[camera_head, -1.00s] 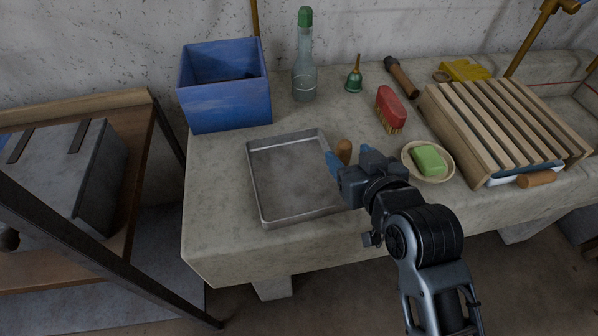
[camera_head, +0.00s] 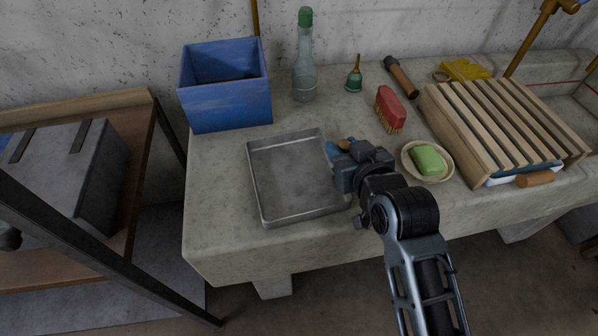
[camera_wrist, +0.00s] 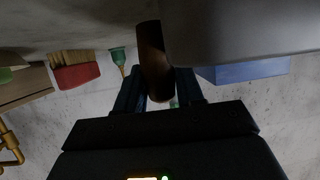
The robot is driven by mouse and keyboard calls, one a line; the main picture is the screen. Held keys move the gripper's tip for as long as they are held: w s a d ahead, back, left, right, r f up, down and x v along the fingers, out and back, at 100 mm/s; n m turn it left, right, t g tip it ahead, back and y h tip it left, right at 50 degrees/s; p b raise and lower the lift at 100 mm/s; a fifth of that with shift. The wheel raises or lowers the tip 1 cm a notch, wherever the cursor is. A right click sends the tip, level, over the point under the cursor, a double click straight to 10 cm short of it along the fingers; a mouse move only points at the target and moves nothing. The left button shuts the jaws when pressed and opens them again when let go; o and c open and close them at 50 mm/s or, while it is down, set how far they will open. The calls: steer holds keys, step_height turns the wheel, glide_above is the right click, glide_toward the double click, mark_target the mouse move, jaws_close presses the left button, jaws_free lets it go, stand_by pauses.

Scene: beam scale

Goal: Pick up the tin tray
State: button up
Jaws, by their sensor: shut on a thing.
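The tin tray (camera_head: 290,212) is a shallow grey rectangular pan, lying empty at the front left of the stone bench. A brown wooden handle (camera_head: 344,145) shows at its right side. My gripper (camera_head: 342,152) is at this right side, with its fingers around the handle. In the wrist view the brown handle (camera_wrist: 153,65) sits between the two fingers of my gripper (camera_wrist: 158,88), and the grey tray (camera_wrist: 240,30) fills the upper right. My gripper is shut on the handle and hides part of the tray's right edge. The tray appears to rest on the bench.
A blue box (camera_head: 228,105) stands behind the tray, with a glass bottle (camera_head: 304,70) beside it. A green bell (camera_head: 354,78), red brush (camera_head: 391,107), soap dish (camera_head: 445,175) and slatted wooden rack (camera_head: 500,120) are to the right. A shelf (camera_head: 140,170) stands left.

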jaws_close()
steer(key=shift+r, duration=0.15)
